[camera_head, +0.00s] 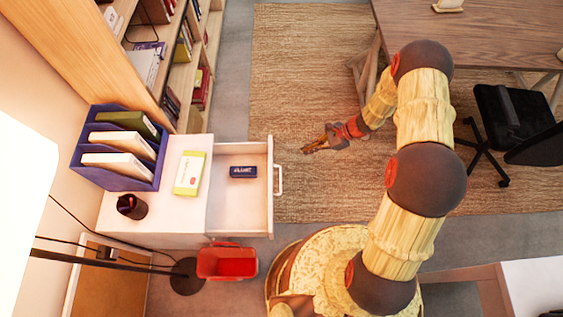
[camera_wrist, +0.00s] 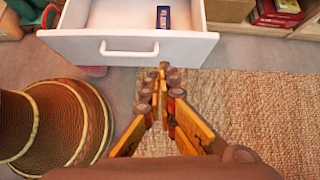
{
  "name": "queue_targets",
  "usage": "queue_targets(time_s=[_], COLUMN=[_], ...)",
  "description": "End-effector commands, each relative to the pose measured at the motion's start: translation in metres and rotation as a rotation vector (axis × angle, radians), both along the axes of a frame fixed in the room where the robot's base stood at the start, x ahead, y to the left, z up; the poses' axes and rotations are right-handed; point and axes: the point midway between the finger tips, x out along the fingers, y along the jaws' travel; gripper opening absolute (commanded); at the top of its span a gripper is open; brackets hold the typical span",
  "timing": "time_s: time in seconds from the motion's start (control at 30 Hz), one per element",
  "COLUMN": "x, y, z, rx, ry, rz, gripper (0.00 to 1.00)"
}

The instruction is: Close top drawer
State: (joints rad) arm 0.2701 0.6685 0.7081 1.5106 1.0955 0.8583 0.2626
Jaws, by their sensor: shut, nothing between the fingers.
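The top drawer (camera_head: 240,214) of a white cabinet (camera_head: 170,222) stands pulled out to the right in the head view, with a dark blue box (camera_head: 243,172) inside. Its pale bar handle (camera_head: 279,180) is on the drawer front. In the wrist view the drawer front (camera_wrist: 180,48) and handle (camera_wrist: 129,48) are ahead at the top, and the blue box (camera_wrist: 163,17) shows inside. My gripper (camera_head: 307,149) is shut and empty, to the right of the drawer front and apart from it, above the rug. It also shows in the wrist view (camera_wrist: 163,70), below and right of the handle.
On the cabinet are a purple file holder (camera_head: 118,150), a yellow-green box (camera_head: 189,173) and a dark cup (camera_head: 132,206). A red bin (camera_head: 227,262) stands below the drawer. A bookshelf (camera_head: 190,60) is behind. A wooden table (camera_head: 480,35) and black chair (camera_head: 515,115) are right.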

Motion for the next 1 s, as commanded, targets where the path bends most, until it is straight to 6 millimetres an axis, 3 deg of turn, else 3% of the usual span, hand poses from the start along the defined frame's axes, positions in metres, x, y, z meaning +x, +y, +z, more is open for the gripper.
queue_targets(time_s=[0.1,0.37,0.8,1.0], x=[-0.005,-0.007,-0.005,-0.003], y=[0.000,0.015,0.075,0.102], z=[-0.022,-0.045,-0.105,-0.101], rx=[0.015,0.020,0.018,0.019], ry=[0.035,0.048,0.046,0.045], rz=[-0.045,-0.060,-0.057,-0.057], gripper=[0.00,0.00,0.00,0.00])
